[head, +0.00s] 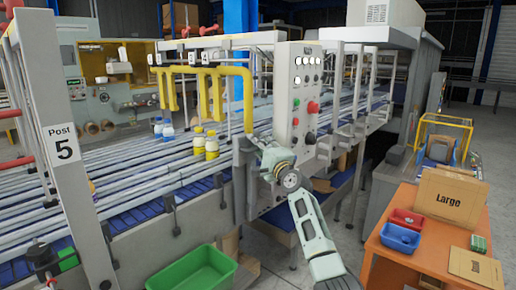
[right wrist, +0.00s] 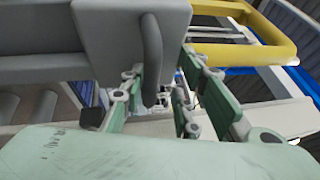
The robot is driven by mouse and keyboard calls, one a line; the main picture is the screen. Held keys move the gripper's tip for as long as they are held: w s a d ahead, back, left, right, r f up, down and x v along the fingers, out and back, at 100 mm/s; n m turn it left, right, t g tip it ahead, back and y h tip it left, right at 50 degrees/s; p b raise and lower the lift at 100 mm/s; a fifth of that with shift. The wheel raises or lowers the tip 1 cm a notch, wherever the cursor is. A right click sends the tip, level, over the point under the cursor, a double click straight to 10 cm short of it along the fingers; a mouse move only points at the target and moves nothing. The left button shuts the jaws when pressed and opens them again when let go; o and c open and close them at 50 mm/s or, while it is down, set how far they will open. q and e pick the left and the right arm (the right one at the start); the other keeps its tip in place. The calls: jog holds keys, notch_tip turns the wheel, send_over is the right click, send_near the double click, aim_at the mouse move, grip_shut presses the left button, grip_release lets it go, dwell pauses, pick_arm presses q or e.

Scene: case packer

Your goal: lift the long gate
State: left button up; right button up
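My right arm reaches up to the near side of the conveyor in the head view, and its gripper (head: 254,147) is at a grey upright part beside the control panel. In the right wrist view a grey block with a curved grey handle (right wrist: 152,60) joins a long grey bar (right wrist: 40,70) running left. The green fingers of my right gripper (right wrist: 163,72) stand on either side of the handle, with a gap on its right. I cannot tell whether this bar is the long gate. A yellow tube frame (head: 205,70) stands over the conveyor. My left gripper is out of view.
The control panel (head: 303,95) with a red button is close behind my right wrist. A green bin (head: 192,268) is at the front; an orange table (head: 405,262) with cartons and small bins is at right.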

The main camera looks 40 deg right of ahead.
jog(key=shift+f, duration=0.15)
jog(key=shift+s+a+f, duration=0.1)
jog(key=shift+f, duration=0.1)
jog(key=shift+s+a+f, duration=0.1)
jog(key=shift+s, duration=0.15)
jog(key=v, duration=1.1)
jog(key=shift+r, duration=0.2)
jog(key=shift+s, duration=0.15)
